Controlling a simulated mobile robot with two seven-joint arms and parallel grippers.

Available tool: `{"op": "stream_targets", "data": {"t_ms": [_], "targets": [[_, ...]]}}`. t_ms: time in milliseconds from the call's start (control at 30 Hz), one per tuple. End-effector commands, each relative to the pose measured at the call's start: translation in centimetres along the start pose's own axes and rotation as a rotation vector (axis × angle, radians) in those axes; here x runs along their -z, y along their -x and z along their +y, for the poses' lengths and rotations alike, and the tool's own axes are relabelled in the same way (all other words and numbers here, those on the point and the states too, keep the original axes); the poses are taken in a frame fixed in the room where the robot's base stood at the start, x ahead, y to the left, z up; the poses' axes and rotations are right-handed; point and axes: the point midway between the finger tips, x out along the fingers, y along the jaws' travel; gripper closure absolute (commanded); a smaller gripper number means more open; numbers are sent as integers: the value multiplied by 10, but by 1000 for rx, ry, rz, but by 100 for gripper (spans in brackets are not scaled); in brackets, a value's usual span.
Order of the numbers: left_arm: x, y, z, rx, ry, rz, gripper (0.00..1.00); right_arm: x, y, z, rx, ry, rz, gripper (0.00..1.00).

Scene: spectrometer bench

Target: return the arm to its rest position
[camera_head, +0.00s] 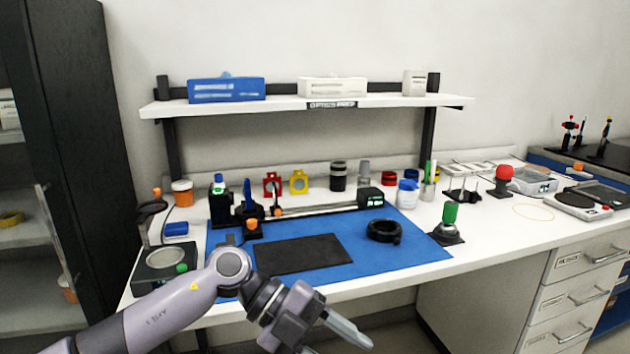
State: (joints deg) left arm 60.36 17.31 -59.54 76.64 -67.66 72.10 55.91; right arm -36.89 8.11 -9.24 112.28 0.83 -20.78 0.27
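My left arm comes in from the lower left. Its gripper (352,332) is at the bottom middle, in front of the bench's front edge and below the blue mat (420,252). The pale fingers point to the lower right and overlap in this view, so I cannot tell whether they are open or shut. I see no object at the fingertips. The arm's elbow covers the mat's front left corner. My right arm and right gripper are not in view.
On the mat lie a black pad (300,254) and a black ring (384,231). A green-topped post on a black base (447,234) stands at the mat's right edge. A small scale (165,262) is near the elbow. Drawers (580,295) are at right; a dark cabinet (85,150) is at left.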

Motion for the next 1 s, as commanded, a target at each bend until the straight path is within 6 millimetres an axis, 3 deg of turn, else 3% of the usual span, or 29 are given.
{"op": "stream_targets", "data": {"t_ms": [100, 233, 367, 533, 667, 767, 867, 1000], "targets": [[18, -19, -13, 247, 17, 90, 48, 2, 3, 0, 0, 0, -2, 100], [27, -22, -27, 519, 67, 133, 48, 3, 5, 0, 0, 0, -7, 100], [26, -12, -31, 780, 156, 123, 48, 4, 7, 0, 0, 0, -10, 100], [10, 12, -17, 1085, 328, 44, 48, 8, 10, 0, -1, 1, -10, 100], [-8, 31, 14, 1276, 496, -63, 48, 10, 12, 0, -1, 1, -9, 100], [-22, 43, 48, 1392, 645, -169, 48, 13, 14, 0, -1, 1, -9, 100], [-32, 52, 92, 1476, 806, -287, 48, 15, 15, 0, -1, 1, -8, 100], [-36, 57, 165, 1538, 1052, -467, 48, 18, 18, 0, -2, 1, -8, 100]]}}
